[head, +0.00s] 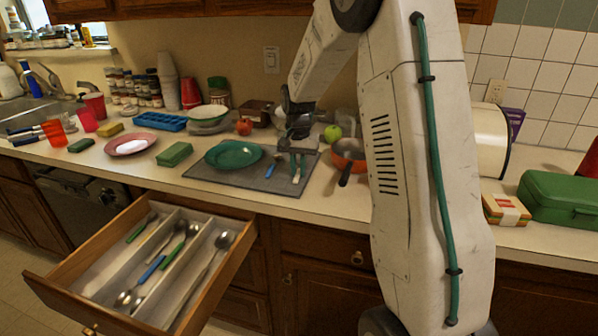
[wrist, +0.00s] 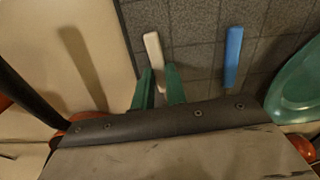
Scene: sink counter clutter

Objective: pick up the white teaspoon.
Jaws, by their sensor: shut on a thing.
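The white teaspoon (wrist: 153,48) lies on the grey mat (wrist: 190,62); only its pale handle shows in the wrist view. My gripper (wrist: 160,78) has green fingers on both sides of the handle and is shut on it. The spoon's bowl is hidden behind the gripper body. In the head view my gripper (head: 297,168) reaches down to the right end of the mat, and the pale handle tip (head: 296,179) shows just below the fingers.
A blue-handled utensil (wrist: 233,50) lies on the mat to the right in the wrist view, beside the green plate (head: 234,155). An orange pan (head: 349,150) stands close right of my gripper. An open drawer with several spoons (head: 60,279) juts out below the counter.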

